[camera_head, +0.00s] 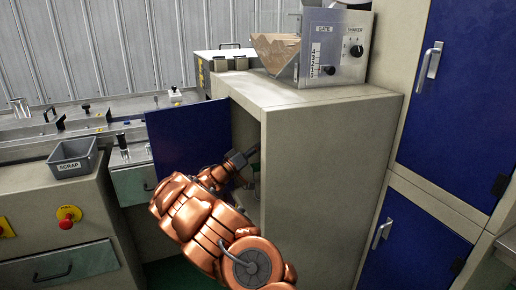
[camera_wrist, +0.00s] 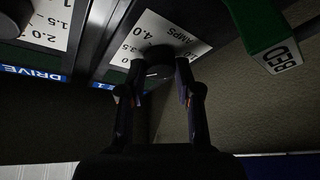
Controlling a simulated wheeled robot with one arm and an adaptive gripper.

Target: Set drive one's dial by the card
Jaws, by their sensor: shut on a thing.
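My gripper (camera_wrist: 160,95) is shut on a dark round dial (camera_wrist: 158,58), with one finger on each side of it. The dial sits on a white scale plate (camera_wrist: 187,38) that reads 4.0, 3.5 and part of "AMPS"; its pointer is too dark to read. A blue label (camera_wrist: 103,86) beside it ends in "1". In the head view my gripper (camera_head: 241,159) reaches into the open cabinet (camera_head: 318,190), and the dial is hidden there. I cannot make out the card.
A second scale plate (camera_wrist: 40,22) with a blue "DRIVE" label (camera_wrist: 30,72) is at the left. A green part (camera_wrist: 280,45) with a small white lettered label is at the right. The cabinet's blue door (camera_head: 183,140) stands open. A feeder box (camera_head: 335,45) and a scrap bin (camera_head: 73,158) are nearby.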

